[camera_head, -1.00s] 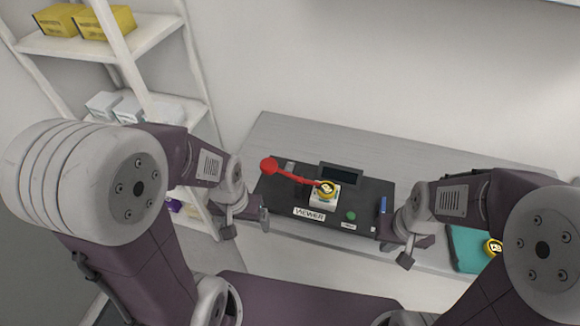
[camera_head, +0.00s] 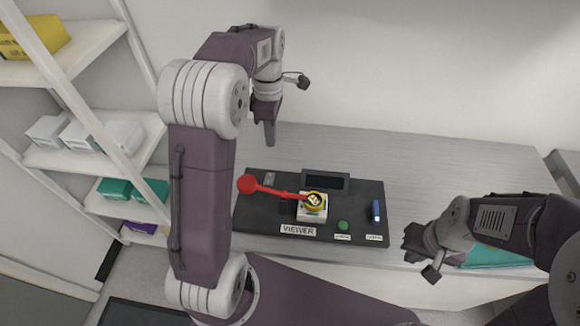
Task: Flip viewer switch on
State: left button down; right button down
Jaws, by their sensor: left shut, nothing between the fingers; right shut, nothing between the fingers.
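The black viewer unit (camera_head: 265,222) lies on the grey bench, with a white "VIEWER" label (camera_head: 298,230) on its front edge. A small grey switch-like plate (camera_head: 269,178) is at its back left; I cannot tell its position. A blue upright part (camera_head: 376,210) stands at the right and a green button (camera_head: 343,225) is near the front. My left gripper (camera_head: 270,135) is shut and empty, pointing down above the bench behind the unit's back left. My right gripper (camera_head: 420,262) is shut and empty, to the right of the unit near the bench's front edge.
A red ball-ended lever (camera_head: 247,184) reaches across the unit to a white block with a yellow-topped piece (camera_head: 316,201). A dark display (camera_head: 325,181) is behind it. A teal mat (camera_head: 490,257) lies right, partly hidden. Shelves (camera_head: 80,155) with boxes stand left. The bench's back right is clear.

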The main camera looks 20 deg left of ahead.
pick_arm(q)
jog(key=f, duration=0.2)
send_near(269, 183)
jog(key=f, duration=0.7)
jog(key=shift+s, duration=0.3)
pick_arm(e)
jog(key=shift+s+f, duration=0.1)
jog(key=shift+s, duration=0.2)
pick_arm(q)
jog(key=shift+s+d+f, duration=0.1)
jog(key=shift+f, duration=0.05)
pick_arm(e)
jog(key=shift+d, duration=0.1)
